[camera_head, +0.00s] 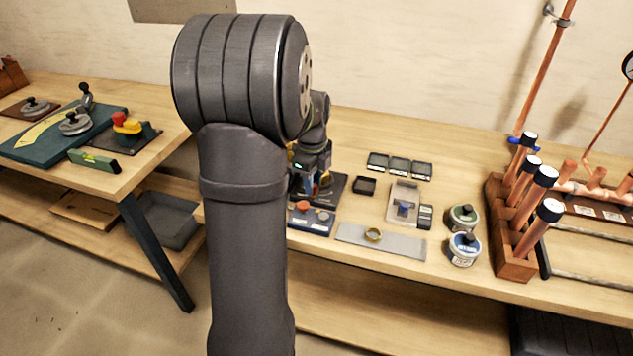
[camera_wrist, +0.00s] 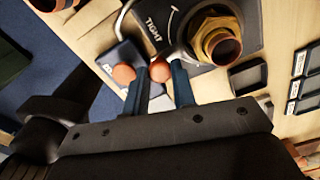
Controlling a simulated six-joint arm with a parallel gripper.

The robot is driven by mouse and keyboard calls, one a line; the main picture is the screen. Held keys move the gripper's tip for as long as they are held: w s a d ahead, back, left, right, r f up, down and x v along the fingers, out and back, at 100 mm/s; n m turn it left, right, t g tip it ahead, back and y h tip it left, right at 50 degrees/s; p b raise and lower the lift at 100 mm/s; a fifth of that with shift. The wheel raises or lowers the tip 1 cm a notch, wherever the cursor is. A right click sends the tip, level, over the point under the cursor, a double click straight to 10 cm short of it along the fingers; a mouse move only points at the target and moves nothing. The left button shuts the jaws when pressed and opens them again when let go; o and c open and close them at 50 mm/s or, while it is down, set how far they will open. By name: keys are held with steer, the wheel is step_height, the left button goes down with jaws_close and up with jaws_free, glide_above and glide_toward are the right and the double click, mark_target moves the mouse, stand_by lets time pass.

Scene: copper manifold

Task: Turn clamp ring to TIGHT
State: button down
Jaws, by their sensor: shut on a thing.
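The clamp ring (camera_wrist: 190,32) sits around a brass fitting with an open copper pipe (camera_wrist: 221,47), on a dark base plate (camera_wrist: 248,75). The word TIGHT and a white curved line are printed on the plate, left of the ring. My gripper (camera_wrist: 160,75) has its two blue fingers on either side of a round copper-orange knob (camera_wrist: 160,70), just below the TIGHT mark, and is shut on it. In the head view, the base plate (camera_head: 335,187) is partly hidden behind my arm.
A blue block (camera_head: 311,229) with an orange knob stands close in front of the plate. A grey strip with a brass ring (camera_head: 373,235), small black trays (camera_head: 364,185), two jars (camera_head: 463,248) and a wooden pipe rack (camera_head: 514,265) lie to the right.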

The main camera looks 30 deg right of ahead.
steer(key=shift+w+a+m, duration=0.3)
steer(key=shift+w+m, duration=0.05)
steer(key=shift+m, duration=0.4)
steer(key=shift+w+a+m, duration=0.3)
steer(key=shift+m, duration=0.45)
steer(key=shift+w+a+m, duration=0.3)
steer(key=shift+w+m, duration=0.45)
steer(key=shift+m, duration=0.65)
steer(key=shift+w+a+m, duration=0.15)
steer(key=shift+w+m, duration=0.7)
steer(key=shift+m, duration=0.65)
steer(key=shift+w+m, duration=0.45)
steer(key=shift+m, duration=0.35)
steer(key=shift+w, duration=0.15)
steer(key=c, duration=1.2)
jaws_free()
steer(key=shift+r, duration=0.1)
